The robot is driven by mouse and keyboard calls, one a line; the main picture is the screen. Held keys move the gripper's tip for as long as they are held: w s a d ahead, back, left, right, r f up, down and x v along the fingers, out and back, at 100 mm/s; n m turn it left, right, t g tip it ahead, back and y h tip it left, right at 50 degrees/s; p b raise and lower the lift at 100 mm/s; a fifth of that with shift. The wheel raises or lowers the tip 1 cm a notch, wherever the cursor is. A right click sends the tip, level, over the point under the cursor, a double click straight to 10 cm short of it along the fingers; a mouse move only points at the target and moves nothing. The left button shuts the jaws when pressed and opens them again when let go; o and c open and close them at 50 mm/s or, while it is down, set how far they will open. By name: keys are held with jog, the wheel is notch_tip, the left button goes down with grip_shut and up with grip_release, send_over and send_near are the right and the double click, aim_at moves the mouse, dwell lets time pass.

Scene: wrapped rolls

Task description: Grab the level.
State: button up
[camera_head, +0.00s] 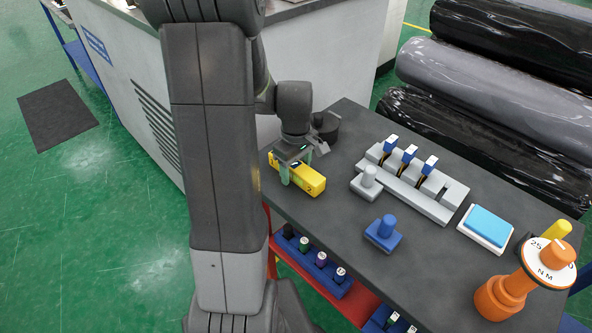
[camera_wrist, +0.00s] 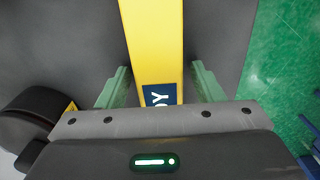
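The level is a yellow bar (camera_head: 305,178) lying near the left edge of the dark table top. In the wrist view my gripper (camera_wrist: 162,82) has a green finger on each side of the level. A gap shows at the right finger; the left finger is very close, and I cannot tell if it touches. The far finger is hidden in the head view.
On the table (camera_head: 335,225) stand a grey rack (camera_head: 415,185) with several blue-topped tools, a blue knobbed block (camera_head: 384,233), a blue-and-white box (camera_head: 487,227) and an orange dial device (camera_head: 505,295). Wrapped rolls (camera_head: 490,80) lie behind. A grey cabinet (camera_head: 140,85) stands left.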

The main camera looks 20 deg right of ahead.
jog(key=c, duration=1.2)
jog(key=shift+o, duration=0.2)
jog(key=shift+r, duration=0.1)
